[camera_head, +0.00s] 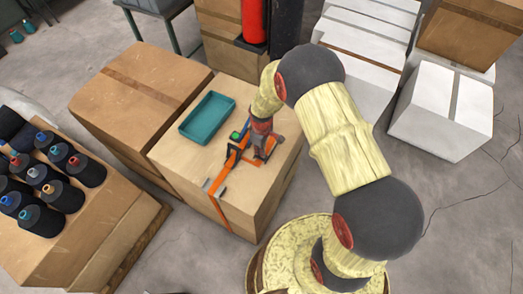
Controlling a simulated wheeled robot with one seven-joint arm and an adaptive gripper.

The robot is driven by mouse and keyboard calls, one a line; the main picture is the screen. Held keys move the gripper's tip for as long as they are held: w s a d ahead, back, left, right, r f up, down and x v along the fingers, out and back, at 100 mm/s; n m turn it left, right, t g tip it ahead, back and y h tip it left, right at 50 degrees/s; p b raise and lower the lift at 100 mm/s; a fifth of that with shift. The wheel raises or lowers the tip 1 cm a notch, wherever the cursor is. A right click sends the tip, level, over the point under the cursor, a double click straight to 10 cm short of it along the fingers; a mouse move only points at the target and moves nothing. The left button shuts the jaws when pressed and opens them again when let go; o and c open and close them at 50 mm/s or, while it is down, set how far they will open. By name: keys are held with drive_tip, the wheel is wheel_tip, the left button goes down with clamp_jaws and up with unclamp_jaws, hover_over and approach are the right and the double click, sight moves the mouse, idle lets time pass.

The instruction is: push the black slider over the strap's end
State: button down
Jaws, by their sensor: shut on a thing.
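An orange strap (226,168) runs over the top of a cardboard box (180,160) and down its front side. My gripper (260,150) points down at the box top, by the strap's upper stretch and an orange piece lying there. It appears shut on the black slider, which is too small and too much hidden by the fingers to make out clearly. I cannot tell how the slider sits against the strap's end. A small green thing (234,135) lies just left of my gripper. Two small grey metal pieces (220,191) are beside the strap near the box's front edge.
A teal tray (207,117) lies on the box top, left of my gripper. A taller brown carton (140,90) adjoins at the left. White boxes (440,110) stand at the right. The front left box top is clear.

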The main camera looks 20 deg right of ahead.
idle(0.4)
drive_tip(key=b, duration=0.3)
hover_over(273, 138)
drive_tip(key=shift+d, duration=0.1)
drive_tip(key=c, duration=2.1)
unclamp_jaws()
drive_tip(key=shift+w+d, duration=0.1)
drive_tip(key=shift+o, duration=0.7)
wheel_tip(273, 138, up, 12)
